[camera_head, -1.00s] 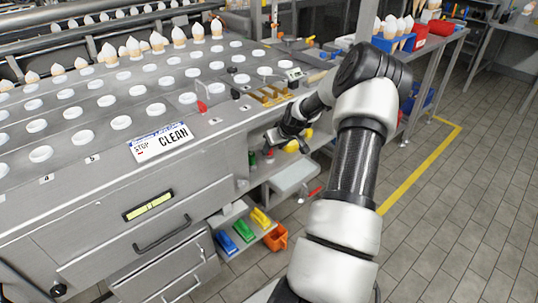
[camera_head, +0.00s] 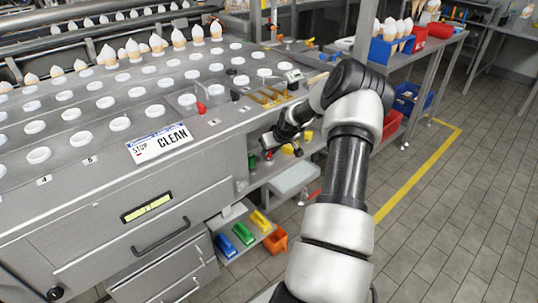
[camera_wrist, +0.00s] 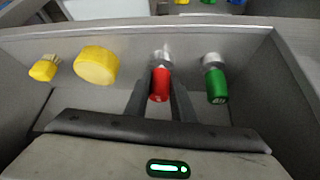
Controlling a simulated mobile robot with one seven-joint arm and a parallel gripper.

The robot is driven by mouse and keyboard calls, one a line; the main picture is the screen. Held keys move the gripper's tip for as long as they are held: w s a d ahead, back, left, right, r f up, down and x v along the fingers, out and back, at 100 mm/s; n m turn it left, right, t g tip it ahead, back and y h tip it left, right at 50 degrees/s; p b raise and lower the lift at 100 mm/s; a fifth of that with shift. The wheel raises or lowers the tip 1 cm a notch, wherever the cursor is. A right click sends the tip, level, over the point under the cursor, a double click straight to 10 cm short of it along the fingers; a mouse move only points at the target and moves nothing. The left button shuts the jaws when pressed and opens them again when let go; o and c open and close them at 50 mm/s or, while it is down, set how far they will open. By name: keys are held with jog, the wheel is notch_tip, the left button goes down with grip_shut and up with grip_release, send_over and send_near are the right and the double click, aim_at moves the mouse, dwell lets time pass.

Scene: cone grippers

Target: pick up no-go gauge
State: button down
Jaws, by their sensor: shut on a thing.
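The no-go gauge appears to be the red-handled gauge (camera_wrist: 160,84) with a metal end, in the wrist view. My gripper (camera_wrist: 160,88) is shut on its red handle, with one dark finger on each side. The metal end points to the top of the picture. A green-handled gauge (camera_wrist: 215,86) lies just to the right, apart from the fingers. Whether the gauge is clear of the tray floor cannot be told.
In the wrist view a yellow round thing (camera_wrist: 97,65) and a small yellow brush-like thing (camera_wrist: 45,68) lie to the left in the same grey tray (camera_wrist: 225,35), whose walls rise around. The steel machine (camera_head: 90,215) stands close to the left of my arm.

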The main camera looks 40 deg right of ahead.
jog(key=shift+r, duration=0.1)
jog(key=shift+r+p, duration=0.3)
jog(key=shift+r, duration=0.25)
jog(key=shift+s+r, duration=0.25)
jog(key=s+a+p, duration=0.2)
jog(key=s, duration=1.5)
jog(key=shift+s+f+p, duration=0.15)
jog(key=shift+s+p, duration=0.05)
jog(key=shift+p, duration=0.2)
